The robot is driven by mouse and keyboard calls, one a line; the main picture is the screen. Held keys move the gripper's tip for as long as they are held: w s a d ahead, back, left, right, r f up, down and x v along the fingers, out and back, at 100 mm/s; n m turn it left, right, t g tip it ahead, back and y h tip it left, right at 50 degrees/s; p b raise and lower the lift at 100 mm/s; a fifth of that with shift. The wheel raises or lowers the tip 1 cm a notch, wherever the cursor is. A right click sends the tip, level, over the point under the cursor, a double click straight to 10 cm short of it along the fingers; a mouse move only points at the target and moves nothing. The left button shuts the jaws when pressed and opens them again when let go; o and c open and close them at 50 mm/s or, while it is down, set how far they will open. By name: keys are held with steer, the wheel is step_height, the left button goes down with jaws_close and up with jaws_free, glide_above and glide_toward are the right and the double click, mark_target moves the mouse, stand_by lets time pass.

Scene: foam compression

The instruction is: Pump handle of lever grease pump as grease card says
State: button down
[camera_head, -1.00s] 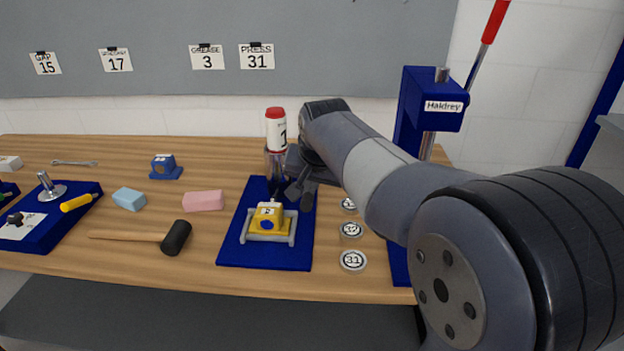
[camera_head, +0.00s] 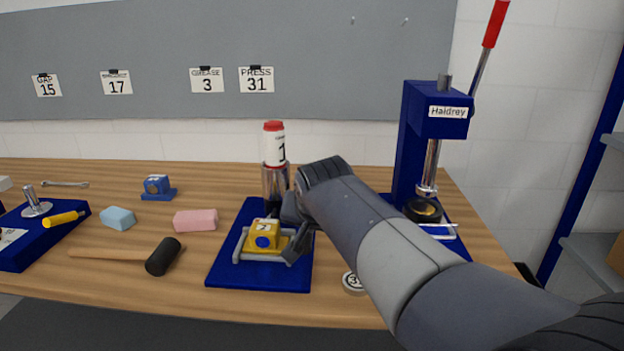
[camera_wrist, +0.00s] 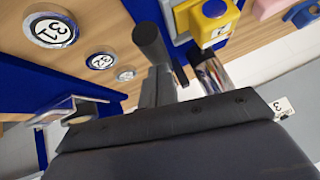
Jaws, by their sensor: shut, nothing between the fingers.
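The grease pump, a steel cylinder (camera_head: 275,182) topped by a white bottle (camera_head: 274,150) with a red cap, stands upright on a blue base (camera_head: 225,262). A yellow block (camera_head: 264,236) sits in a grey frame in front of it; it also shows in the wrist view (camera_wrist: 208,14). The grease card (camera_head: 207,80) on the wall reads 3. My gripper (camera_head: 296,246) is shut and empty, just right of the yellow block and low beside the pump. In the wrist view a dark cylinder (camera_wrist: 150,42), apparently the pump handle, stands close by my gripper; contact cannot be told.
A blue press (camera_head: 415,150) with a red-tipped lever stands at right. A round weight (camera_head: 354,283) lies near the front edge, partly behind my arm. A mallet (camera_head: 162,257), pink foam (camera_head: 195,220) and blue foam (camera_head: 118,218) lie left. Bare wood shows between them.

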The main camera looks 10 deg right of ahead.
steer(key=shift+s+f, duration=0.2)
steer(key=shift+f, duration=0.55)
steer(key=shift+r+p, duration=0.45)
steer(key=shift+r, duration=0.05)
steer(key=w+r+p+v, duration=0.1)
steer(key=v, duration=0.5)
steer(key=w+p+v, duration=0.1)
steer(key=p+v, duration=0.1)
steer(key=v, duration=0.5)
steer(key=shift+d+r, duration=0.4)
steer(key=shift+r, duration=0.05)
